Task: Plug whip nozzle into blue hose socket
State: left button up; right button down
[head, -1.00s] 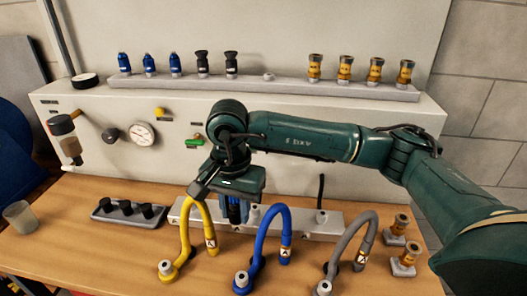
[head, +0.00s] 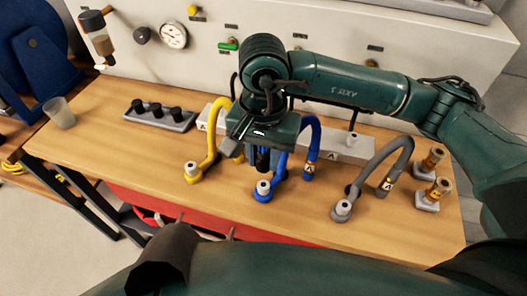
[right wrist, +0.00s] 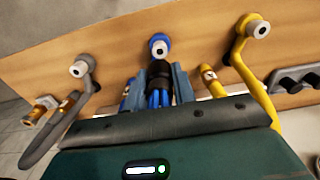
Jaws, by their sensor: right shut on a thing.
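My right gripper (head: 262,162) is shut on the whip nozzle, which shows a black body (right wrist: 158,72) and blue strands between the fingers in the right wrist view. The blue hose (head: 308,135) curves up from the bench. Its grey-topped blue socket (head: 263,188) stands just in front of and below the gripper. In the right wrist view the socket (right wrist: 160,46) lies just beyond the nozzle's black end. I cannot tell whether the two touch. The gripper hides much of the nozzle in the head view. My left gripper is not in view.
A yellow hose (head: 213,135) is left of the gripper and a grey hose (head: 392,157) is right. Brass fittings (head: 432,190) stand at the right. A holder with black pieces (head: 160,115) and a cup (head: 60,113) are at the left. The front of the bench is clear.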

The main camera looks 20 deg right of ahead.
aim_at(264, 168)
notch_tip(264, 168, down, 3)
jog(key=shift+f+b, duration=0.2)
jog(key=shift+b, duration=0.55)
jog(key=shift+f, duration=0.6)
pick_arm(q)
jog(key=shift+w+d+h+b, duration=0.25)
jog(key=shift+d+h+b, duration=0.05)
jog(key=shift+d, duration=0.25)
pick_arm(e)
jog(key=shift+f, duration=0.2)
pick_arm(q)
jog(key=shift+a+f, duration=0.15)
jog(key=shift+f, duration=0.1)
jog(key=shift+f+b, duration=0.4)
jog(key=shift+b, duration=0.05)
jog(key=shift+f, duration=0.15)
